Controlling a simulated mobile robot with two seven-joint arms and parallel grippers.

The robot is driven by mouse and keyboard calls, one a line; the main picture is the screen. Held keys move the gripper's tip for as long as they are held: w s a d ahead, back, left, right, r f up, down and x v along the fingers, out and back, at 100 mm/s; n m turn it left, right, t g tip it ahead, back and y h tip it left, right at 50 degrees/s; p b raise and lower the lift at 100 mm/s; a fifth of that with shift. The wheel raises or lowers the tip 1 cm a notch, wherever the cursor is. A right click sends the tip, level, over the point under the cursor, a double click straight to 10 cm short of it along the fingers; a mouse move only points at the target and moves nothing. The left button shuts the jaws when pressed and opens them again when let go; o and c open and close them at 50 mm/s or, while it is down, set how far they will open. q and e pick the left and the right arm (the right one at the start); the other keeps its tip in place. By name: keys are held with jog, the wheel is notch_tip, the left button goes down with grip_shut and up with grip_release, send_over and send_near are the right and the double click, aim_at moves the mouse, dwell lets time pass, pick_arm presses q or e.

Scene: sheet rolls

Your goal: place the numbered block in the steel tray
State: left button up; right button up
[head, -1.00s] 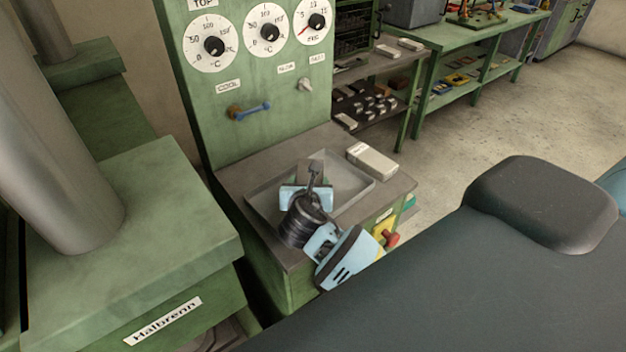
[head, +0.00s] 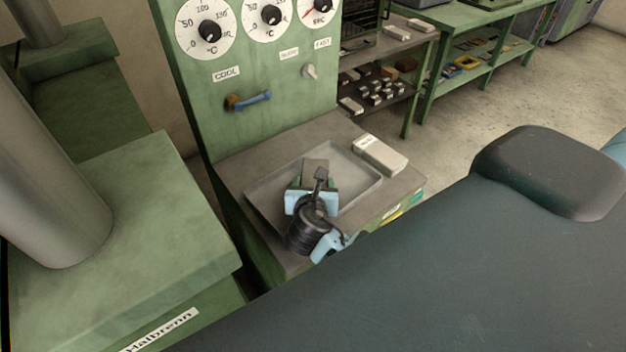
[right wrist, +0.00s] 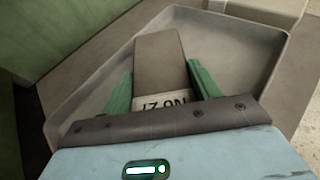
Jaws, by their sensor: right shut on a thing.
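The numbered block (right wrist: 160,65) is a grey-brown bar with a white label that shows upside down in the right wrist view. My right gripper (right wrist: 160,82) has its green fingers on both sides of the block and is shut on it. In the head view the block (head: 315,167) and the right gripper (head: 312,182) are over the steel tray (head: 262,190), a shallow grey tray on the machine's ledge. The tray also shows in the right wrist view (right wrist: 235,55). I cannot tell whether the block touches the tray floor. My left gripper is not in view.
A pale block (head: 380,155) lies on the ledge right of the tray. A green panel (head: 265,110) with dials and a blue-handled lever (head: 250,100) rises behind it. A green machine (head: 130,210) stands left. Shelves (head: 385,85) with small blocks are at the back.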

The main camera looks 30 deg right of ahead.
jog(key=shift+s+a+r, duration=0.2)
jog(key=shift+s+r, duration=0.05)
jog(key=shift+s, duration=0.05)
jog(key=shift+d+f, duration=0.1)
jog(key=shift+f, duration=0.15)
jog(key=o, duration=1.2)
jog(key=shift+o, duration=0.2)
jog(key=shift+f, duration=0.1)
jog(key=shift+r, duration=0.25)
jog(key=v, duration=1.2)
jog(key=shift+f, duration=0.1)
jog(key=shift+f, duration=0.1)
